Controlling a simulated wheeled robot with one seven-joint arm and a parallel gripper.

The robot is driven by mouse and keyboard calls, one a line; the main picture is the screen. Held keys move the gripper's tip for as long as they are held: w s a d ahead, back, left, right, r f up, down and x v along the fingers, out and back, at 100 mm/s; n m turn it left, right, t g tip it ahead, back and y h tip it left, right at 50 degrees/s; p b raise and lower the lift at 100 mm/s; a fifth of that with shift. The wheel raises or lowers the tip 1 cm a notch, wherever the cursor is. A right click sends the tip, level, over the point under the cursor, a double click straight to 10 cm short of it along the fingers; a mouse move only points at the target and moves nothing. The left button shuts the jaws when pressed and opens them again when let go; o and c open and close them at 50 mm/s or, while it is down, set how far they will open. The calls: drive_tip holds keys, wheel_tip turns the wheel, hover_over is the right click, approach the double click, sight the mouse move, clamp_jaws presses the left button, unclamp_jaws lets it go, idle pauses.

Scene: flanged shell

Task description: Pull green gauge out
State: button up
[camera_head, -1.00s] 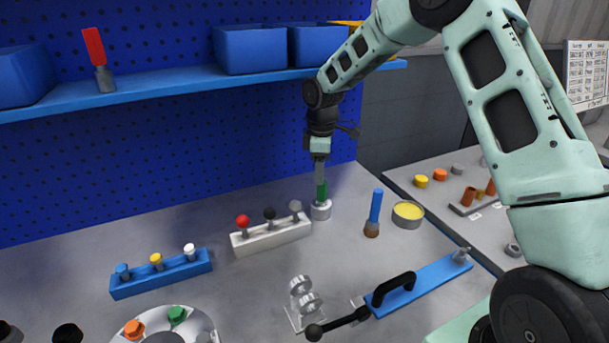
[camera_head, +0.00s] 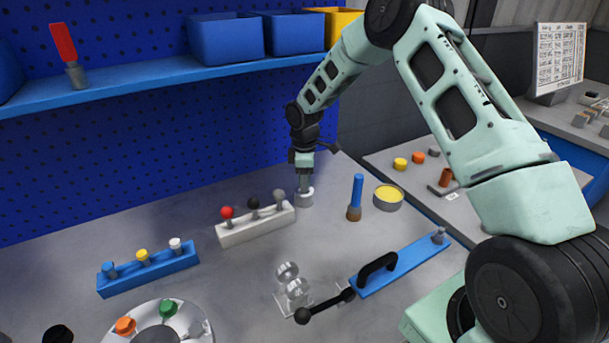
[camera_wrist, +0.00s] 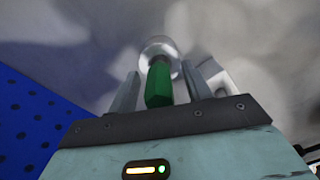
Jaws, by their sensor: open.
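The green gauge (camera_wrist: 159,84) stands in a round metal holder (camera_head: 305,197), which also shows at the far end of the gauge in the wrist view (camera_wrist: 158,48). My gripper (camera_head: 304,184) is right above the holder in the head view and hides the gauge there. In the wrist view my gripper (camera_wrist: 160,88) is open, with one finger on each side of the green gauge. A gap shows between the gauge and each finger.
A white block (camera_head: 256,225) with red, black and grey knobs stands close left of the holder. A blue-handled brush (camera_head: 356,198) and a yellow-filled tin (camera_head: 388,197) stand to the right. A blue shelf (camera_head: 160,85) runs above on the pegboard wall.

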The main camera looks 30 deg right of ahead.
drive_tip(key=shift+c, duration=0.3)
clamp_jaws()
drive_tip(key=shift+r, duration=0.2)
drive_tip(key=shift+r+p, duration=2.55)
drive_tip(key=shift+r, duration=0.75)
